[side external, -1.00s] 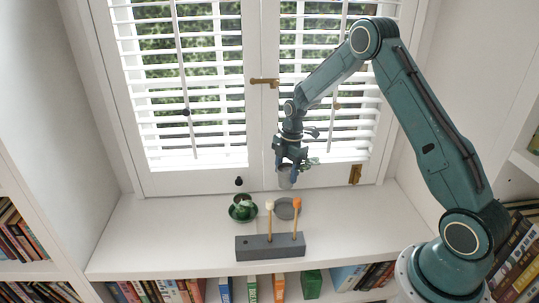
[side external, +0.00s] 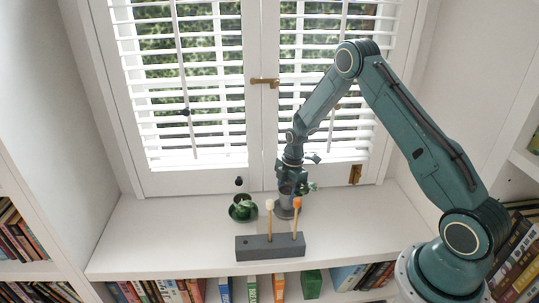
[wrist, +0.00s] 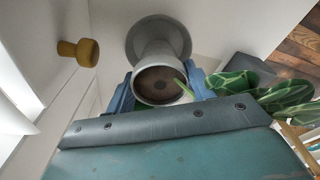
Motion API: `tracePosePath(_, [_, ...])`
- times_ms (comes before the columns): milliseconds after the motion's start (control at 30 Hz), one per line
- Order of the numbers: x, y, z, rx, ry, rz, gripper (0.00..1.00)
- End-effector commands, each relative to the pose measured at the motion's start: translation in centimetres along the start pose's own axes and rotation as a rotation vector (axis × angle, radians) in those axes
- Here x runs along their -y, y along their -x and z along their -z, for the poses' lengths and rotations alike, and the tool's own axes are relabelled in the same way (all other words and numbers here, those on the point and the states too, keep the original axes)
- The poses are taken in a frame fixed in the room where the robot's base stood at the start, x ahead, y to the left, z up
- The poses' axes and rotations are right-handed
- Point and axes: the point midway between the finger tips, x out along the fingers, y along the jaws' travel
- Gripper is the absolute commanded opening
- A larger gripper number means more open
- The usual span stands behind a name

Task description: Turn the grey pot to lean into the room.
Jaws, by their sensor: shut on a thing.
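The grey pot (side external: 285,202) is held upright over the grey saucer (side external: 284,214) on the white sill. I cannot tell whether its base touches the saucer. My gripper (side external: 287,188) is shut on the pot from above. In the wrist view the pot (wrist: 160,86) sits between my blue fingers (wrist: 160,92), with the saucer (wrist: 134,40) beyond it. Its green striped leaves (wrist: 262,90) spread to the right there, and lean right in the side view (side external: 309,187). Dark soil shows inside the rim.
A green pot (side external: 241,207) with a plant stands on a green saucer to the left. A grey block (side external: 270,247) holding two upright wooden-handled tools stands in front. Shuttered windows (side external: 200,90) are close behind. The sill's left and right ends are clear.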

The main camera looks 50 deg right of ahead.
Motion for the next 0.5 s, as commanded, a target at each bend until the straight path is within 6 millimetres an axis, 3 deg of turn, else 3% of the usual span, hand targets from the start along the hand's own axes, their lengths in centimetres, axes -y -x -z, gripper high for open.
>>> tracePosePath(500, [0.0, -2.0, -0.2, 0.000, 0.000, -0.001, 0.17])
